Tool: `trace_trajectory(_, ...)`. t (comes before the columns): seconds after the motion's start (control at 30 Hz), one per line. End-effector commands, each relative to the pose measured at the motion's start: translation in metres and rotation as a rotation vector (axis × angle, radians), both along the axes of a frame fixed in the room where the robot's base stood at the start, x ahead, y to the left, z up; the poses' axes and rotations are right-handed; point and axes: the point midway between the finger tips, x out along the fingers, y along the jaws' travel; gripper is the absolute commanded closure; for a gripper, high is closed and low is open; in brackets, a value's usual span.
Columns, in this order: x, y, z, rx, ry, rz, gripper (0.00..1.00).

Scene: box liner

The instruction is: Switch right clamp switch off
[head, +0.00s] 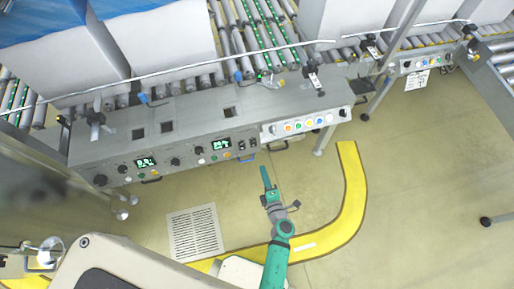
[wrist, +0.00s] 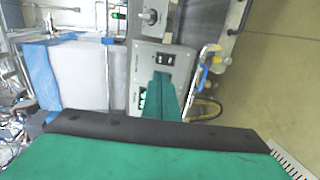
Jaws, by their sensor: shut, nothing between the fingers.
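The control panel (head: 185,150) of the box liner runs across the head view. A pair of small dark switches (head: 246,145) sits on it, right of the right-hand green display (head: 221,144); which one is the right clamp switch I cannot tell. My gripper (head: 265,170) is shut and empty, in front of and apart from the panel, just below these switches in the picture. In the wrist view, my green fingers (wrist: 166,88) point at a grey panel face. A dark switch pair (wrist: 165,59) shows just beyond the fingertips, and the fingers hide part of the panel.
Several coloured buttons (head: 305,124) sit right of the switches. A yellow floor stripe (head: 350,200) curves at the right. The floor before the panel is clear.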

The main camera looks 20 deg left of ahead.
Motion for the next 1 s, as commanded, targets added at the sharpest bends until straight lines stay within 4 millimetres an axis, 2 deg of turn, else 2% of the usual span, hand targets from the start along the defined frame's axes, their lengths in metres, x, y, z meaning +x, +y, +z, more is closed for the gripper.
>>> trace_trajectory(0.47,0.006,0.004,-0.002,-0.004,-0.002,0.003,1.0)
trace_trajectory(0.63,0.025,0.017,-0.006,-0.004,-0.002,0.003,1.0)
trace_trajectory(1.0,0.08,0.056,-0.02,-0.002,-0.002,0.006,1.0)
